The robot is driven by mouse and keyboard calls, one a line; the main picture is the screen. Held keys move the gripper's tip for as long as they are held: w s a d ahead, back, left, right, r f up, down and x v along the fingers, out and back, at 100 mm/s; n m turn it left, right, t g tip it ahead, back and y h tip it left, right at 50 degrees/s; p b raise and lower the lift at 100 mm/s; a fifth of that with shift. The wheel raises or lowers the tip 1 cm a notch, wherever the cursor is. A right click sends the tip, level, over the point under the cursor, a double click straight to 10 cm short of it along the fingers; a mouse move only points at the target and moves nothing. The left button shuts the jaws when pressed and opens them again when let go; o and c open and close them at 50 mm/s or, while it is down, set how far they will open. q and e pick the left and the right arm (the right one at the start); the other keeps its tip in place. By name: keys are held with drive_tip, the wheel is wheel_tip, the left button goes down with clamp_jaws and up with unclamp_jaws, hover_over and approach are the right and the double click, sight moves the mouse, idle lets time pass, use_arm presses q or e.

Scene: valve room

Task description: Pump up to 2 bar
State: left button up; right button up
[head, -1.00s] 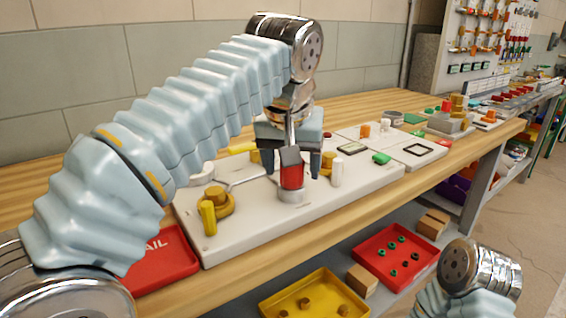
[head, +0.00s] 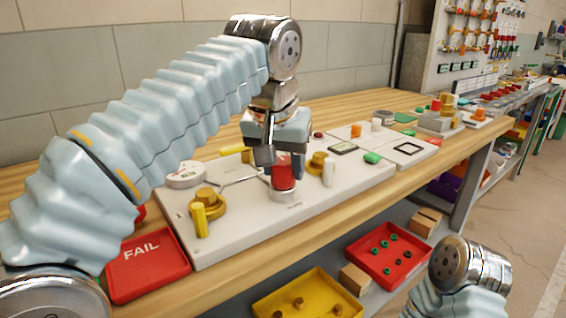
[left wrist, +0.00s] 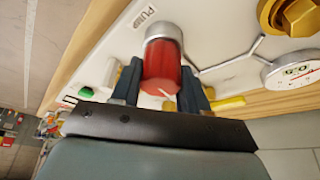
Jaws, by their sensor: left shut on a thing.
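The pump, with a red handle (head: 283,178) over a pale metal base (head: 284,196), stands on the white board on the bench. My left gripper (head: 283,160) is around the upper part of the handle and shut on it. In the left wrist view the red handle (left wrist: 162,75) sits between the two dark fingers, beside a "PUMP" label (left wrist: 145,14). A thin pipe runs from the pump to the brass valve (head: 208,204). The round white gauge (head: 186,175) lies behind that valve; its display (left wrist: 297,71) is too small to read surely.
A red FAIL tray (head: 150,272) lies at the board's left end. A yellow post (head: 199,220), a white post (head: 328,173) and a second brass fitting (head: 318,163) stand near the pump. My right arm (head: 462,275) is low at the right; its gripper is out of frame.

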sight(282, 160)
use_arm(q)
drive_tip(key=m+h, duration=0.1)
drive_tip(key=m, duration=0.1)
drive_tip(key=m+h, duration=0.1)
drive_tip(key=m, duration=0.2)
drive_tip(key=shift+w+a+g, duration=0.1)
drive_tip(key=shift+g, duration=0.3)
drive_tip(key=m, duration=0.2)
drive_tip(key=m+g+h, duration=0.1)
drive_tip(key=m, duration=0.2)
drive_tip(key=shift+g, duration=0.3)
drive_tip(key=o, duration=1.1)
drive_tip(key=shift+c, duration=0.2)
drive_tip(key=shift+r, duration=0.15)
drive_tip(key=v, duration=0.4)
drive_tip(key=shift+a+r, duration=0.1)
drive_tip(key=shift+r, duration=0.3)
drive_tip(key=s+a, duration=0.1)
drive_tip(key=a, duration=0.2)
drive_tip(key=s+a+b, duration=0.1)
drive_tip(key=s+a, duration=0.1)
drive_tip(key=a, duration=0.2)
drive_tip(key=s+a+b, duration=0.1)
drive_tip(key=a, duration=0.3)
drive_tip(key=shift+s+a+f, duration=0.1)
drive_tip(key=shift+s, duration=0.15)
